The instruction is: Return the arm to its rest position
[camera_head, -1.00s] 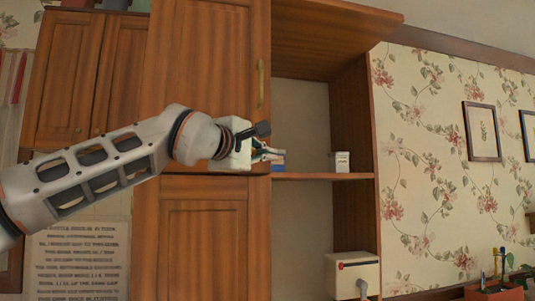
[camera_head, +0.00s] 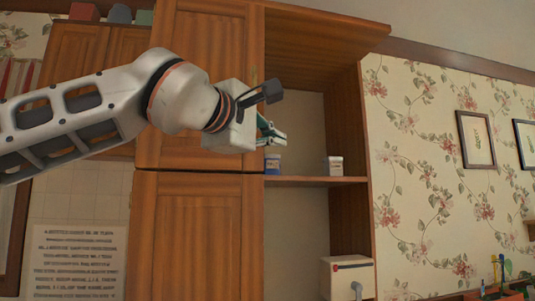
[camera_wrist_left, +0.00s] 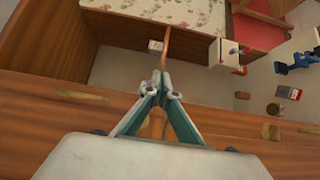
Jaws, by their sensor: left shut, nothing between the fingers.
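My left arm comes in from the left in the head view, raised in front of the wooden cabinet. Its gripper (camera_head: 275,133) is at the left side of the open shelf space, above the shelf board (camera_head: 315,181). In the left wrist view the two teal fingers (camera_wrist_left: 159,88) meet at their tips with nothing between them. My right gripper is not in view.
A tall wooden cabinet door (camera_head: 196,215) is behind the arm. A cream appliance (camera_head: 348,275) is below. Two framed pictures hang on the floral wall (camera_head: 415,170).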

